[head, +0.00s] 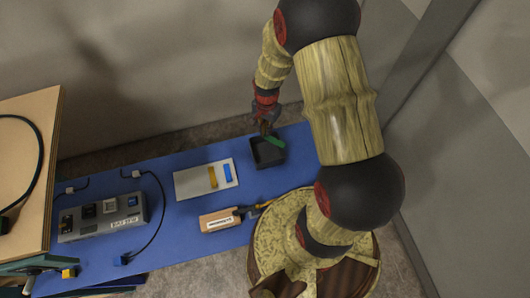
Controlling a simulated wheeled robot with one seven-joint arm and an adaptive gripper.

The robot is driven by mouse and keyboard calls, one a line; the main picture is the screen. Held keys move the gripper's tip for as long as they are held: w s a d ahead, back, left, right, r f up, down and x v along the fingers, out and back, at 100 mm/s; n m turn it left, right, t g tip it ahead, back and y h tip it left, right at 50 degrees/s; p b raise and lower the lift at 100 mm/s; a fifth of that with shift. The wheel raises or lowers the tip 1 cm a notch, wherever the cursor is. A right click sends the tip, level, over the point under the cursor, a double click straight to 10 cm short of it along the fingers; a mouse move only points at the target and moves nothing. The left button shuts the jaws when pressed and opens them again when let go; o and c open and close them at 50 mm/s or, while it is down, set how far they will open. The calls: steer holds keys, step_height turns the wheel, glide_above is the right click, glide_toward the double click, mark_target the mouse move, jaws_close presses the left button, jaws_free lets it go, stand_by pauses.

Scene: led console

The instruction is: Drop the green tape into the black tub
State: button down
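The green tape (275,142) is a small green strip at the tips of my gripper (267,131), in the upper middle of the head view. My gripper points down and appears closed on the tape's far end. The black tub (268,163) is an open square box on the blue table. The tape shows over the tub's far part; its exact height above the tub cannot be told from this one view. The fingers are small and dark, and partly hidden by the wrist.
A white board (193,189) with a yellow strip (212,177) and a blue strip (228,172) lies left of the tub. A wooden block (219,220), a grey console (104,217) and cables share the blue table (186,238). A wooden shelf (30,165) stands at left.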

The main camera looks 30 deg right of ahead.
steer(key=shift+f, duration=0.3)
steer(key=c, duration=2.4)
jaws_free()
steer(key=o, duration=0.4)
steer(key=shift+c, duration=0.2)
steer(key=shift+o, duration=0.4)
steer(key=shift+r, duration=0.1)
step_height(320, 180, up, 12)
steer(key=shift+s, duration=0.1)
